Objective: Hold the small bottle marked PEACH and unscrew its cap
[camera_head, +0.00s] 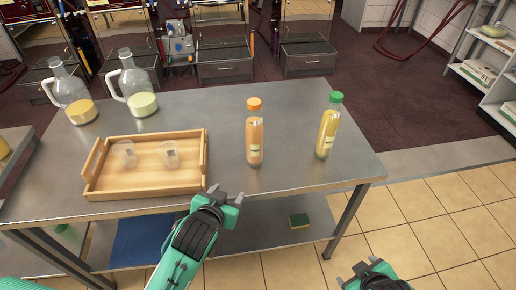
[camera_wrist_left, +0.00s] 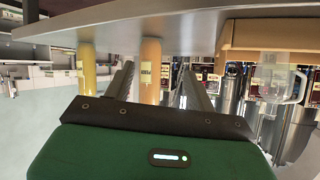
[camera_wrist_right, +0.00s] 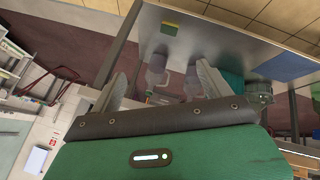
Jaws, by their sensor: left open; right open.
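The PEACH bottle (camera_head: 254,137), orange with an orange cap, stands upright on the metal table. In the left wrist view, which is upside down, the bottle (camera_wrist_left: 150,72) appears between the fingers but farther off. My left gripper (camera_head: 226,198) is open and empty by the table's front edge, short of the bottle and to its left. My right gripper (camera_head: 364,268) is open and empty, in front of the table at the lower right. A yellow bottle with a green cap (camera_head: 328,127) stands to the right of the PEACH bottle.
A wooden tray (camera_head: 145,190) with two clear cups sits on the left of the table (camera_head: 210,105). Two glass jugs (camera_head: 72,95) (camera_head: 138,90) stand behind it. A sponge (camera_head: 299,221) lies on the lower shelf. The tabletop around the two bottles is clear.

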